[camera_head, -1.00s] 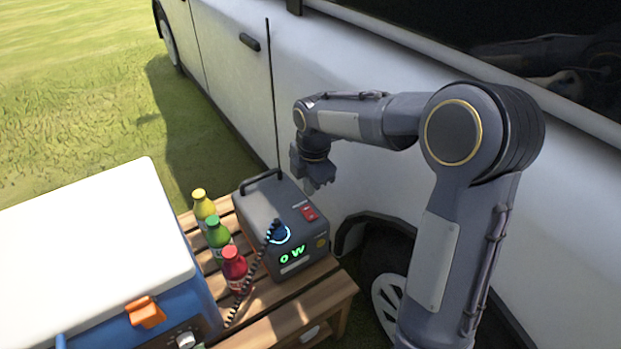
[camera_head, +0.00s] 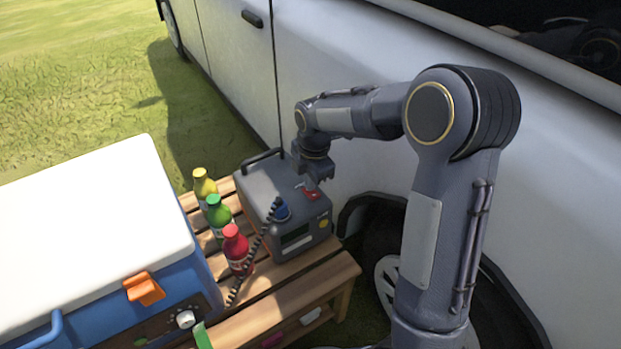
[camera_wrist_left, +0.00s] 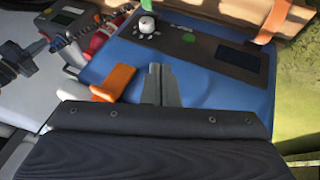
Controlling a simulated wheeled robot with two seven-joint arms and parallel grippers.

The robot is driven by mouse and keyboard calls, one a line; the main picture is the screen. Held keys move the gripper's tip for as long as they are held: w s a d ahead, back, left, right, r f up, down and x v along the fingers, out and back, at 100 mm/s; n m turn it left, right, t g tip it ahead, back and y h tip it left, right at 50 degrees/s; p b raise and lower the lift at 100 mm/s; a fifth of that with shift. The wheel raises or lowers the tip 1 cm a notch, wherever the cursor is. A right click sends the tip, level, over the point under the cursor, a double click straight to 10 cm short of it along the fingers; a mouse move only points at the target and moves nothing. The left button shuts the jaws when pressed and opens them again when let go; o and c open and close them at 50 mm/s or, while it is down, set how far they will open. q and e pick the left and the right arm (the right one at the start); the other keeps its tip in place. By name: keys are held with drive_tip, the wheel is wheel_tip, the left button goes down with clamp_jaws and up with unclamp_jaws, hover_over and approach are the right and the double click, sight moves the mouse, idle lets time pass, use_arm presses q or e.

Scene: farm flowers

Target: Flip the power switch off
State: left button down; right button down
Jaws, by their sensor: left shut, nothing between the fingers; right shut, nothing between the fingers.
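A grey power station (camera_head: 282,205) with a top handle stands on the wooden table beside the car. Its red power switch (camera_head: 311,193) is on the sloped front at the right. The display (camera_head: 295,238) is dark. My left gripper (camera_wrist_left: 160,86) is shut and empty in the left wrist view, in front of the blue cooler.
A blue cooler (camera_head: 90,305) with a white lid stands at the left. Yellow (camera_head: 204,187), green (camera_head: 217,215) and red (camera_head: 237,250) bottles stand between it and the power station. The white car (camera_head: 350,35) is close behind my right arm.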

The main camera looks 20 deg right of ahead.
drive_tip(key=shift+s+f, duration=0.1)
drive_tip(key=shift+s, duration=0.1)
drive_tip(key=shift+s+d, duration=0.1)
drive_tip(key=shift+s, duration=0.55)
use_arm(q)
drive_tip(key=shift+r, duration=0.15)
use_arm(e)
drive_tip(key=shift+r, duration=0.25)
